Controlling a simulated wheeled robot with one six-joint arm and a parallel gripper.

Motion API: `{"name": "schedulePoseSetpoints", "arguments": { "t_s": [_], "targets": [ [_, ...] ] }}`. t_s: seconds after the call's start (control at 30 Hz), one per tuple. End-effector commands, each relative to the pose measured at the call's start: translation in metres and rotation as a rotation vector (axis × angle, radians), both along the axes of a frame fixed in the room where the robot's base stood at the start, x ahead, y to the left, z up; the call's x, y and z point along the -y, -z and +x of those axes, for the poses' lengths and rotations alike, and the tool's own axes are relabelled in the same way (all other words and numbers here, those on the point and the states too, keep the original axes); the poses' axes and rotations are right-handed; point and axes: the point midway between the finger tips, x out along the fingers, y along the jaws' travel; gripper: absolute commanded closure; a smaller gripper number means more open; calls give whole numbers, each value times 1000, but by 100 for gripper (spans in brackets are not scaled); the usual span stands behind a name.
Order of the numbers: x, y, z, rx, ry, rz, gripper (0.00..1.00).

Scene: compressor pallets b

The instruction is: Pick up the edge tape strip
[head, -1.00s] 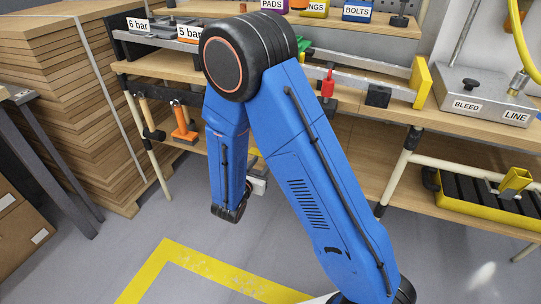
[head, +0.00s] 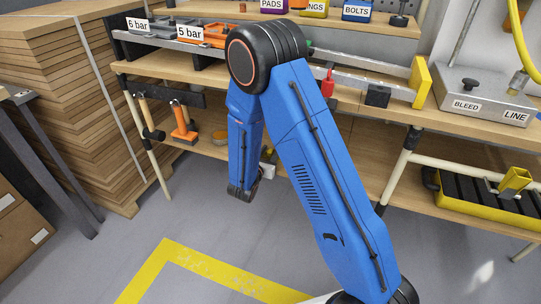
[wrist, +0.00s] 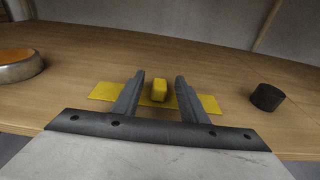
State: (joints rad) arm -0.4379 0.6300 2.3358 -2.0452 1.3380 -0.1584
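The edge tape strip (wrist: 205,103) is a flat yellow strip lying crosswise on a wooden shelf in the wrist view, with a raised yellow block (wrist: 159,91) at its middle. My gripper (wrist: 160,77) is open, one finger on each side of the block, with gaps between. The fingers pass in front of parts of the strip. I cannot tell whether the fingertips touch the strip or hover above it. In the head view the strip cannot be made out, and my blue arm hides most of the gripper.
In the wrist view, a metal-rimmed round dish (wrist: 18,66) stands left and a black cylinder (wrist: 266,97) right, both clear of the fingers. In the head view, the lower shelf (head: 350,165) lies beneath a loaded upper bench, with an orange-handled tool (head: 183,121) at left.

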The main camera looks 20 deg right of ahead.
Motion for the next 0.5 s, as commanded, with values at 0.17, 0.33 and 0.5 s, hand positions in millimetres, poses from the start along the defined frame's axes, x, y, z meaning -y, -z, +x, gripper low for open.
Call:
{"name": "schedulePoseSetpoints", "arguments": {
  "t_s": [0.17, 0.33, 0.5],
  "targets": [
    [4, 1, 6, 0, 0, 0, 61],
    [4, 1, 6, 0, 0, 0, 73],
    [4, 1, 5, 0, 0, 0, 100]
  ]
}}
